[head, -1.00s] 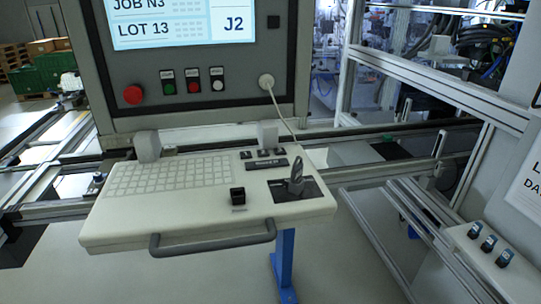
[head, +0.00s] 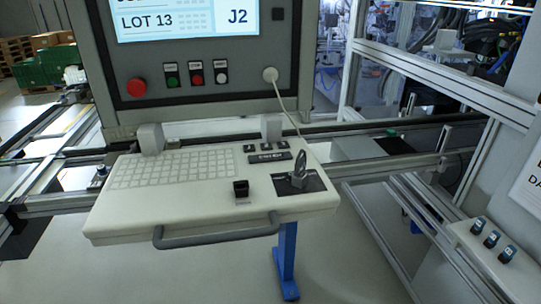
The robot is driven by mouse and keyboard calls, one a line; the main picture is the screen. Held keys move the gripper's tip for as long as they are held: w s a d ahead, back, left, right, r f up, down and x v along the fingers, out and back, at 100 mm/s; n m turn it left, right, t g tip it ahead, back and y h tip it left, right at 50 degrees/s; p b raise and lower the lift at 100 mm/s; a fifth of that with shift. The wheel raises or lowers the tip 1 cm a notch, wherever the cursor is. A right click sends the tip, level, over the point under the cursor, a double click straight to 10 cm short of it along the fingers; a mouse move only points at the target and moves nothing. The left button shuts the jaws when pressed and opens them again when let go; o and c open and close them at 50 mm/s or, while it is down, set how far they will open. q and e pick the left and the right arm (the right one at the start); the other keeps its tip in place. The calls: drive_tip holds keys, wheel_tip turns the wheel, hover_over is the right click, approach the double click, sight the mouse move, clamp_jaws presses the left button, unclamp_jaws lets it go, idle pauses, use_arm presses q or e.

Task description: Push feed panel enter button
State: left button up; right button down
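The feed panel (head: 200,87) is a grey cabinet with a lit screen (head: 185,20) showing "LOT 13" and "J2". Below the screen are a red mushroom button (head: 137,88) and three small labelled buttons: green (head: 172,81), red (head: 196,79) and white (head: 221,77). Their labels are too small to read for sure. A white keyboard shelf (head: 120,222) sticks out below, with a keyboard (head: 172,170), small black keys (head: 265,147), a black square button (head: 241,187) and a dark plate with an upright grey lever-like part (head: 300,172). Neither gripper is in view.
A grey handle (head: 215,236) runs along the shelf's front edge, above a blue post (head: 287,260). Metal rails and frames (head: 410,150) stand to the right. Green crates (head: 45,66) stand far left.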

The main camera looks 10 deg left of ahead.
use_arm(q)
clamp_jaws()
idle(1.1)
